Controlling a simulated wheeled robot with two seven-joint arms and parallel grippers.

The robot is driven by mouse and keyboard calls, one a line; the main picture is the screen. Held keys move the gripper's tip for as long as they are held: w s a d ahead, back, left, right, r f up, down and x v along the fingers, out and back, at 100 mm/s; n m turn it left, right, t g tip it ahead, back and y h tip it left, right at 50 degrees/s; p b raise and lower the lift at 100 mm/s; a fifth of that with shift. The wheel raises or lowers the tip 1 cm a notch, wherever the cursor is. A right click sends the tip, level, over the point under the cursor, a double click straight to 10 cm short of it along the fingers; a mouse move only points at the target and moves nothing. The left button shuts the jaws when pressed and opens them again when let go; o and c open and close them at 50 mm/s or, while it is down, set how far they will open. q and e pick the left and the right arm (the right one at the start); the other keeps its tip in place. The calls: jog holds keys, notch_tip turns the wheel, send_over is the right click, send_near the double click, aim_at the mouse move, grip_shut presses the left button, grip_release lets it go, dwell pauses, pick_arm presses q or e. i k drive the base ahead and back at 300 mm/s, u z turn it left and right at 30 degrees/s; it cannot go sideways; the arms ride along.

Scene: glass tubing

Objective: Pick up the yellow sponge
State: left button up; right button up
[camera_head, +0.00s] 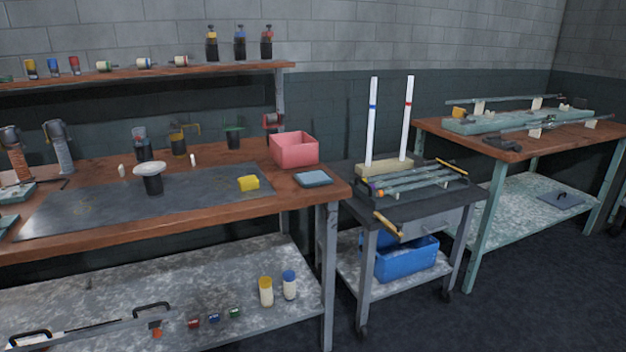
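The yellow sponge (249,183) is a small yellow block. It lies near the right end of the dark metal sheet on the wooden workbench, in front of the pink box. Nothing covers it, and no gripper touches it. Neither of my grippers shows in the head view.
The pink box (294,150) stands behind the sponge. A blue-grey flat pad (312,179) lies to its right near the bench edge. A dark cup with a white round top (151,178) stands to the left. A cart (352,209) with glass rods stands beside the workbench (215,207).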

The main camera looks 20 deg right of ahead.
aim_at(245, 183)
jog(key=z, duration=0.6)
jog(key=k, duration=0.8)
jog(key=z, duration=2.4)
jog(key=i, duration=0.2)
jog(key=u, duration=1.6)
jog(key=i, duration=1.6)
jog(key=u, duration=1.05)
